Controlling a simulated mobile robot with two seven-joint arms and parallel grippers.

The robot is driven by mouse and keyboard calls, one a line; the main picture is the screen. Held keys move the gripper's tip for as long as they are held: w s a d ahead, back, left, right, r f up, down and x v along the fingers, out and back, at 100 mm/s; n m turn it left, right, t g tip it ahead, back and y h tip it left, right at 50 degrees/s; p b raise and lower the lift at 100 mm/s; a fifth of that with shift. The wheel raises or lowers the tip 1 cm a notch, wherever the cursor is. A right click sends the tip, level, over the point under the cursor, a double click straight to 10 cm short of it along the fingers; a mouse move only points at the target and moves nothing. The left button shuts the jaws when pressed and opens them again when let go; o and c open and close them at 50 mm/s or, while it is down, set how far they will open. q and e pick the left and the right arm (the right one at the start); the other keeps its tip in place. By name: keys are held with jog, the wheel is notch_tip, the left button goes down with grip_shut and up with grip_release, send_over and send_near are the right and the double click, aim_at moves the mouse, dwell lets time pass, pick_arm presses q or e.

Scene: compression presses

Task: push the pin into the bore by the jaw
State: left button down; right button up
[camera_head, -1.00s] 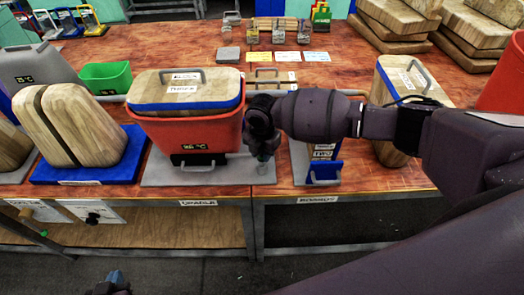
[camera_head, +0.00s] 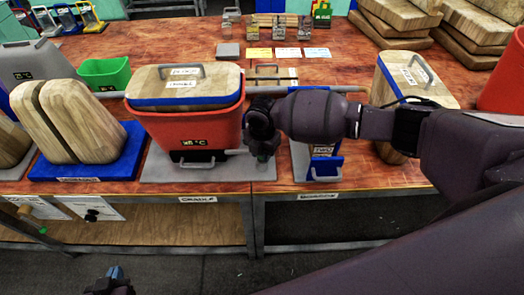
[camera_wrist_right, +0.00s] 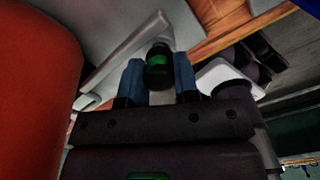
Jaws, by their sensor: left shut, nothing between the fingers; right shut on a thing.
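The pin's black knob with a green band (camera_wrist_right: 159,66) sits between the blue fingertips of my right gripper (camera_wrist_right: 159,84) in the right wrist view. In the head view my right gripper (camera_head: 262,150) is beside the lower right of an orange-red bin (camera_head: 212,132). A short pale rod (camera_head: 237,151), probably the pin, shows between gripper and bin. The bore and the rod's far end are hidden, so I cannot tell how deep it sits. My left gripper (camera_head: 115,273) is shut and empty at the bottom left, below the table.
The bin stands on a grey plate (camera_head: 160,179) and carries a blue-edged wooden lid (camera_head: 185,92). A wooden block on a blue base (camera_head: 130,160) is to its left. A blue holder (camera_head: 327,170) and an upright wooden block (camera_head: 383,80) are to the right.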

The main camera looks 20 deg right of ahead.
jog(key=shift+f, duration=0.1)
jog(key=o, duration=1)
pick_arm(q)
jog(key=shift+s+f, duration=0.1)
jog(key=shift+s, duration=0.05)
jog(key=shift+s+f, duration=0.15)
jog(key=shift+s+f, duration=0.1)
jog(key=shift+f, duration=0.25)
pick_arm(e)
notch_tip(320, 180, up, 11)
jog(key=shift+f, duration=0.1)
